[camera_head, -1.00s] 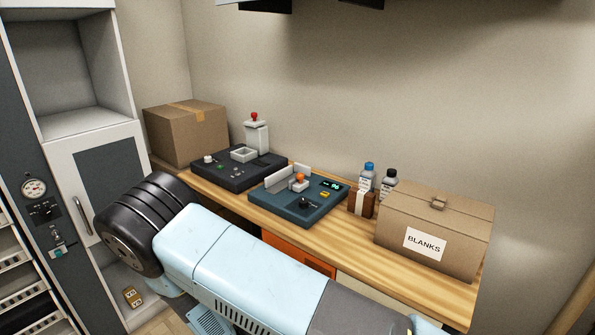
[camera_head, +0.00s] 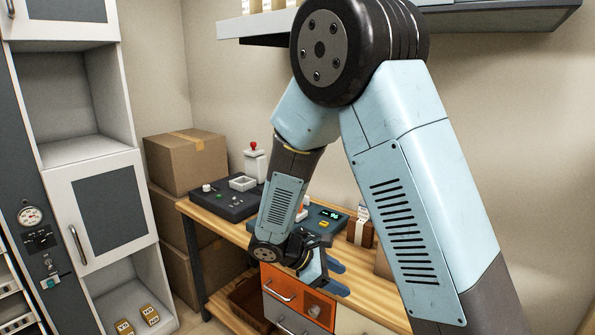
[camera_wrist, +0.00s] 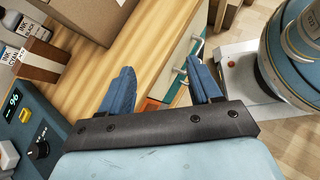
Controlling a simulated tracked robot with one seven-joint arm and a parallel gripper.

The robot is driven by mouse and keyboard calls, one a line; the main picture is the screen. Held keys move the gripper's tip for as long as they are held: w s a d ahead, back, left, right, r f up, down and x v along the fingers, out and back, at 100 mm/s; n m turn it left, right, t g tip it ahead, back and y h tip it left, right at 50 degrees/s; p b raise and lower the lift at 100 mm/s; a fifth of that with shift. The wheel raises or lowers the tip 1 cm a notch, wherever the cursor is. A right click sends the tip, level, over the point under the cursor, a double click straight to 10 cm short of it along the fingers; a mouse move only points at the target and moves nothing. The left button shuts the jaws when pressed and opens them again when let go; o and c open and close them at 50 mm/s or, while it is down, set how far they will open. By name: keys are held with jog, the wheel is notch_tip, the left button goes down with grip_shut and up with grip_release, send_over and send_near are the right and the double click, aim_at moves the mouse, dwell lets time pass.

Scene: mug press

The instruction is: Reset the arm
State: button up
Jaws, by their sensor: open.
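My gripper (camera_head: 340,278) is at the end of my folded arm, in front of the workbench's near edge. It also shows in the wrist view (camera_wrist: 162,88), where its two blue fingers stand apart with nothing between them. The wooden bench top (camera_wrist: 145,45) and drawer fronts lie beyond the fingers. My raised arm hides much of the bench in the head view.
A blue control panel (camera_head: 325,220) and a dark panel (camera_head: 230,200) stand on the bench. An orange drawer (camera_head: 290,292) is below. Cardboard boxes (camera_head: 185,160) are stacked at the left beside a white cabinet (camera_head: 105,205). A shelf (camera_head: 255,25) hangs above.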

jog(key=s+d+r+m+t+y, duration=0.2)
jog(key=s+d+r+m+y, duration=0.3)
jog(key=r, duration=0.7)
jog(key=s+d+r+m+t+y, duration=0.2)
jog(key=s+d+r+m+y, duration=0.3)
jog(key=s+d+r+m, duration=0.3)
jog(key=shift+s+d+r+m+t, duration=0.35)
jog(key=shift+s+r+m, duration=1.6)
jog(key=shift+r+m, duration=0.35)
